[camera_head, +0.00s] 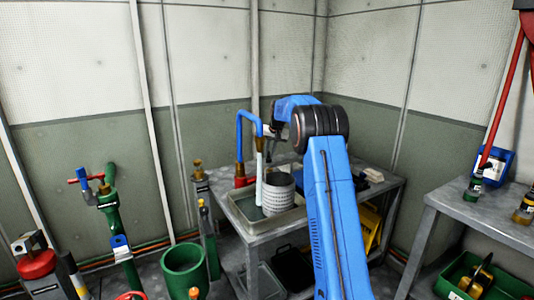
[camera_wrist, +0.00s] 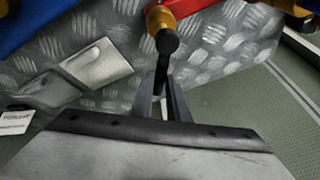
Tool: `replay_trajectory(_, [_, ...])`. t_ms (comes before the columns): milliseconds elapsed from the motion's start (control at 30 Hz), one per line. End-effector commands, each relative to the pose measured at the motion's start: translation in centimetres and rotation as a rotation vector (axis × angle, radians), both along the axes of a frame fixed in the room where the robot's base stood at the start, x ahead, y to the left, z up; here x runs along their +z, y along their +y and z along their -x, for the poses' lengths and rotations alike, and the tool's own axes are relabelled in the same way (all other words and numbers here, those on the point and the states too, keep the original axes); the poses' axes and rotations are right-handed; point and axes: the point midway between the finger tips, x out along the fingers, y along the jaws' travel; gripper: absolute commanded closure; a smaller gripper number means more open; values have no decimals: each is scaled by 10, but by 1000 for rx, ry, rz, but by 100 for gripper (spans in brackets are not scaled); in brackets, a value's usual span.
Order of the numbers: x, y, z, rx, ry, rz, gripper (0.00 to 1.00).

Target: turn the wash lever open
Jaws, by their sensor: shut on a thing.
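In the wrist view, the wash lever (camera_wrist: 167,43) appears as a dark handle with a round black end, beside a brass fitting (camera_wrist: 158,17) on a red body. My gripper (camera_wrist: 166,88) is shut on the lever's dark narrow part, with a finger on each side. In the head view, a blue bent pipe (camera_head: 241,128) rises from a red base (camera_head: 243,181) behind the wash basin (camera_head: 237,217). A pale column, apparently water, comes down from the pipe's mouth. My gripper's tips are hard to make out there, near the pipe and behind my blue arm.
A grey perforated basket (camera_head: 278,190) stands in the basin on a metal bench (camera_head: 390,187). A green bin (camera_head: 185,267) and green pipework with valves (camera_head: 107,200) are at left. Another metal bench (camera_head: 480,222) with bottles stands at right. The wall is close behind.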

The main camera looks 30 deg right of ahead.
Motion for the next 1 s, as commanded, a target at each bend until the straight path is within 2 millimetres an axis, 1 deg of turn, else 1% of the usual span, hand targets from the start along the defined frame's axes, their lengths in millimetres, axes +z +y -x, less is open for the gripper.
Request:
replay_trajectory(400, [2,-15,15,-394,-3,3,100])
replay_trajectory(800, [1,-23,33,-758,-2,2,100])
replay_trajectory(1000, [1,-24,41,-897,-2,2,100])
